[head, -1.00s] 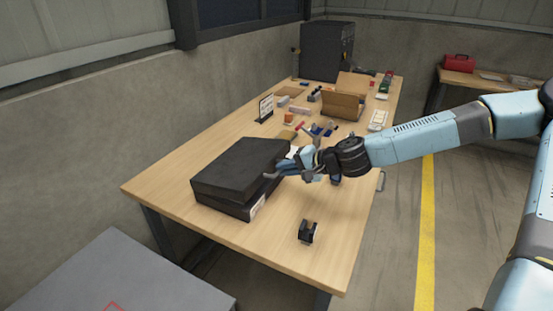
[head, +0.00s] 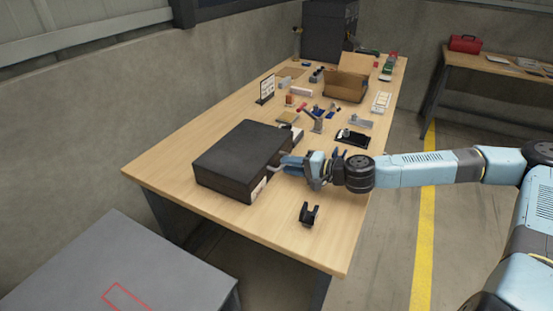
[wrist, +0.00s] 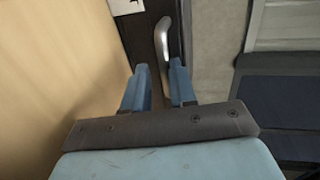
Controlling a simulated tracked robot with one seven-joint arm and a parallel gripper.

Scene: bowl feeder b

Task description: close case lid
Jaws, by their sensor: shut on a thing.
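The dark case (head: 226,183) sits near the left end of the wooden table. Its black lid (head: 242,146) lies flat over the body, with no clear gap in the head view. My gripper (head: 284,165) is at the case's right side, with its blue fingers around a metal handle. In the wrist view the silver handle (wrist: 163,42) runs down between the fingers of my gripper (wrist: 160,77), in front of the case's dark side (wrist: 139,40). The fingers partly hide the handle's lower end.
A small black holder (head: 309,214) stands on the table (head: 270,235) in front of the case. Behind are a black tray (head: 353,138), an open cardboard box (head: 346,88), a small sign (head: 267,88) and several small parts. The table's front end is mostly clear.

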